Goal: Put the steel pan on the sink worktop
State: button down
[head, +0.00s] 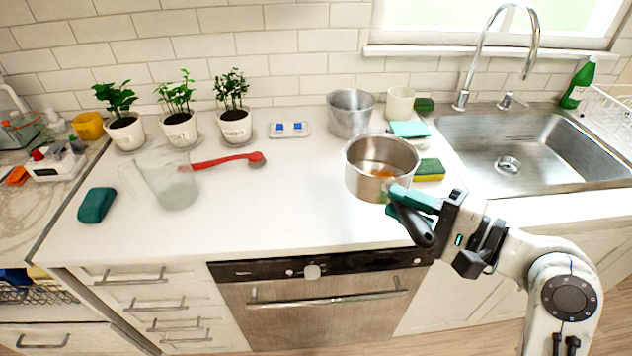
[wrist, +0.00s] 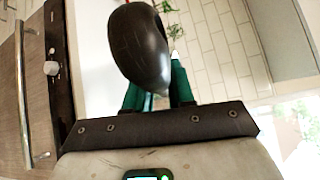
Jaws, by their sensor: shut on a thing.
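The steel pan (head: 381,165) is held up in the head view, above the right part of the white worktop (head: 270,215), left of the sink. Its opening faces up and something orange-brown shows inside. My gripper (head: 412,203) is shut on the pan's black handle, which slants down in front of the green fingers. In the wrist view the dark handle (wrist: 140,45) shows between the green fingers of my gripper (wrist: 158,95). The pan's bowl is not clear in the wrist view. Whether the pan's bottom touches the worktop cannot be told.
A metal pot (head: 350,113), a cream cup (head: 400,102) and sponges (head: 429,170) stand close around the pan. The sink (head: 540,150) is to the right. A jug (head: 168,180), red brush (head: 228,160) and teal sponge (head: 97,205) lie left. The worktop's front middle is clear.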

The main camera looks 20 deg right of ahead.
aim_at(354, 192)
jog(key=w+a+f, duration=0.1)
jog(key=w, duration=0.2)
jog(key=w+a+f, duration=0.1)
jog(key=w, duration=0.2)
jog(key=w+a+f+p, duration=0.1)
jog(key=w, duration=0.1)
jog(key=shift+w+a+f, duration=0.35)
jog(key=shift+w+a, duration=0.05)
jog(key=shift+w+a+f, duration=0.3)
jog(key=shift+w+f, duration=0.45)
jog(key=shift+f, duration=0.75)
jog(key=shift+w+a+f, duration=0.35)
jog(key=shift+w+f, duration=0.35)
jog(key=shift+f, duration=0.85)
jog(key=shift+w+a+f, duration=0.3)
jog(key=shift+w+f, duration=0.45)
jog(key=shift+f, duration=0.75)
jog(key=c, duration=1)
grip_release()
jog(key=shift+f, duration=0.1)
jog(key=shift+o, duration=0.2)
jog(key=shift+s, duration=0.1)
